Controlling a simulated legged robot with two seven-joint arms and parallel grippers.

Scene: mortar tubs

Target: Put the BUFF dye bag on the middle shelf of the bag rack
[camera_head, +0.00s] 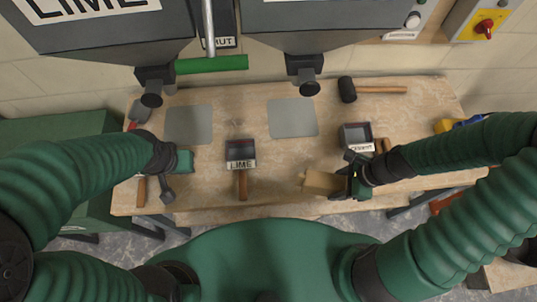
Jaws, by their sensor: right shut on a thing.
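A tan, box-like bag (322,182), which looks like the BUFF dye bag, is at the front right of the wooden bench. My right gripper (343,183) is shut on its right end; no lettering on it is readable. Whether the bag touches the bench top is not clear. My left gripper (168,192) is over the left front of the bench, with no bag at it; its jaw opening cannot be made out. I cannot make out the bag rack or its middle shelf in this view.
The bench (290,165) holds a LIME scoop (241,152), a second labelled scoop (357,137), a black-headed mallet (348,90) and two grey plates (292,118). Two grey hoppers (330,25) hang over its back edge. A green cabinet (60,135) stands at left.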

